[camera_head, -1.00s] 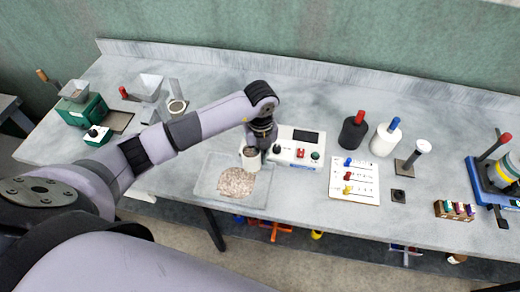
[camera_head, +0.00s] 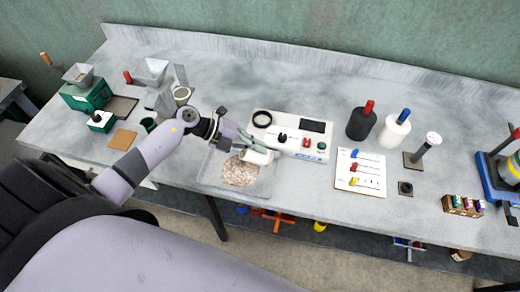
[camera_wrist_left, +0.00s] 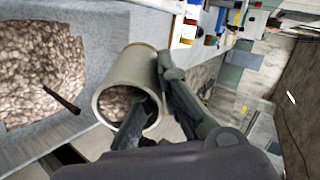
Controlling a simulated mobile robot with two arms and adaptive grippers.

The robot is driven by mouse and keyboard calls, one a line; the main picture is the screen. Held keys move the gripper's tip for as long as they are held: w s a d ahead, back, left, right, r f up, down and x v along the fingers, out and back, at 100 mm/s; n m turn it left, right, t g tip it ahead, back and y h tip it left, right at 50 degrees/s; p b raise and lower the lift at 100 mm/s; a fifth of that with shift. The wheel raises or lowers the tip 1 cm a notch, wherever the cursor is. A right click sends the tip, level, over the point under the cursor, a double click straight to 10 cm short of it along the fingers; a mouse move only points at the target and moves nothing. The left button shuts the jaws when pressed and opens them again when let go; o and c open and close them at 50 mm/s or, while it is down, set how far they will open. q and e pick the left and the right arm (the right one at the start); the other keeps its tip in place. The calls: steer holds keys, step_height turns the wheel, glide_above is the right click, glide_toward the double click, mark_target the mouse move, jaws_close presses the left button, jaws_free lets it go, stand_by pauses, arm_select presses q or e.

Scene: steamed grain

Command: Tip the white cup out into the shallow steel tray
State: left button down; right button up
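The white cup (camera_head: 258,157) is tilted well over, nearly on its side, above the right part of the shallow steel tray (camera_head: 206,174). My left gripper (camera_head: 247,142) is shut on the cup's wall. In the left wrist view, one finger reaches into the mouth of the cup (camera_wrist_left: 132,72) and the other lies along its outside. Brown grain shows inside the cup's mouth (camera_wrist_left: 113,98). A flat heap of grain (camera_head: 239,172) lies in the tray and also shows in the left wrist view (camera_wrist_left: 35,65). My right gripper is not in view.
A white control box (camera_head: 292,135) stands just behind and right of the tray. Right of it lie a white board with coloured handles (camera_head: 360,173) and black and white bottles (camera_head: 360,122).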

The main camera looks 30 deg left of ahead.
arm_select(q)
steer(key=shift+s+a+f+t+h+b, duration=0.2)
steer(key=shift+h+b, duration=0.25)
steer(key=shift+b, duration=0.7)
steer(key=shift+s+a+f+t+h+b, duration=0.15)
steer(key=shift+h+b, duration=0.3)
steer(key=shift+b, duration=0.65)
steer(key=h+b, duration=0.1)
steer(key=b, duration=0.2)
steer(key=shift+a+r+t+h, duration=0.15)
steer(key=shift+a+t+h, duration=0.2)
steer(key=shift+h, duration=0.05)
steer(key=t+h+b, duration=0.1)
steer(key=b, duration=0.2)
steer(key=a+r+h+b, duration=0.1)
steer(key=h+b, duration=0.1)
steer(key=b, duration=0.1)
steer(key=shift+s+a+t, duration=0.15)
steer(key=shift+s+t, duration=0.2)
steer(key=shift+t, duration=0.05)
steer(key=h+b, duration=0.1)
steer(key=t+b, duration=0.1)
steer(key=b, duration=0.1)
steer(key=shift+s+a+r+h, duration=0.2)
steer(key=shift+a+r+h, duration=0.15)
steer(key=shift+a+h, duration=0.05)
steer(key=shift+r, duration=0.3)
steer(key=shift+r+p, duration=0.1)
steer(key=shift+p, duration=0.25)
